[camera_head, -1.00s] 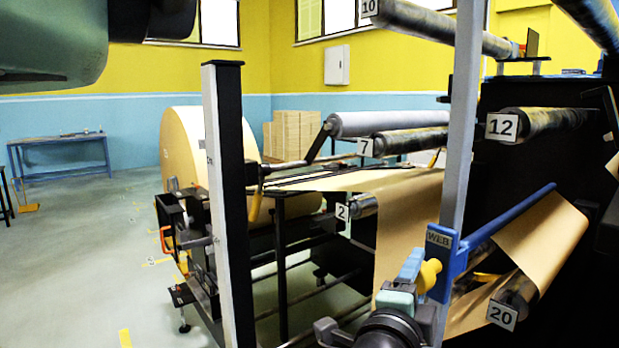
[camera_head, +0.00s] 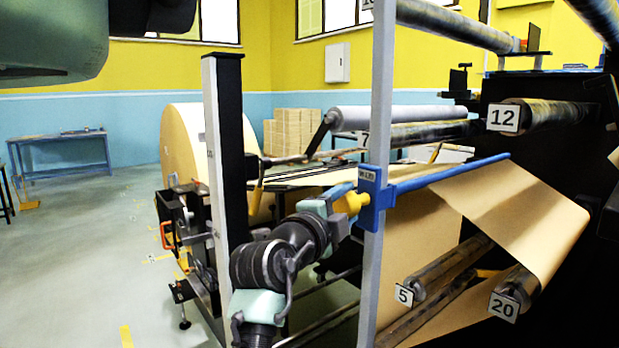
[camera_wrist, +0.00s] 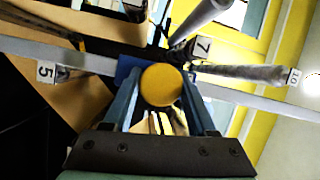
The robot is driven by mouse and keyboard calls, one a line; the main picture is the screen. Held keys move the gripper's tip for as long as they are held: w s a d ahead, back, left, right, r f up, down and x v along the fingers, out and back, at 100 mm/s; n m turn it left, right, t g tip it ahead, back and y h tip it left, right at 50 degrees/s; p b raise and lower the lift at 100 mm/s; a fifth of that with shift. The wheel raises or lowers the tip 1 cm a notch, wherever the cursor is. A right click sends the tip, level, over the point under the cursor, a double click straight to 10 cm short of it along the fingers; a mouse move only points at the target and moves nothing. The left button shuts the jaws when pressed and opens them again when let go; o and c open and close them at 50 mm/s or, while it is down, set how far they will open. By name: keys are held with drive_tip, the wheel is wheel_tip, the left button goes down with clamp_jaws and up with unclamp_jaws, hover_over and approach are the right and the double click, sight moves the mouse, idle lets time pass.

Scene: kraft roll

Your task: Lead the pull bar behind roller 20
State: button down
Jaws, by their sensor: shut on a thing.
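The blue pull bar (camera_head: 450,174) runs from a blue end block (camera_head: 371,199) toward the machine's dark side wall, with brown paper (camera_head: 510,210) hanging from it. The block sits at a grey upright (camera_head: 382,90). My gripper (camera_head: 343,203) is shut on the block's yellow knob (camera_head: 357,202), which also shows between the fingers in the wrist view (camera_wrist: 161,85). Roller 20 (camera_head: 518,284) is at the lower right, below the bar. The paper drops from the bar to roller 20; how it passes around that roller is partly hidden.
Roller 5 (camera_head: 450,266) lies left of roller 20. Roller 12 (camera_head: 545,115) is above the bar's far end. A dark post with a pale face (camera_head: 218,180) stands left of my arm. The big paper roll (camera_head: 183,140) is at the back left.

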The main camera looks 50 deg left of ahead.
drive_tip(key=a+r, duration=0.3)
drive_tip(key=a, duration=0.7)
drive_tip(key=shift+w+a+r+b, duration=0.2)
drive_tip(key=shift+r+b, duration=0.2)
drive_tip(key=shift+b, duration=0.6)
unclamp_jaws()
drive_tip(key=s+b, duration=0.3)
drive_tip(key=s, duration=0.6)
drive_tip(key=shift+a, duration=0.15)
drive_tip(key=shift+f, duration=0.15)
idle(0.3)
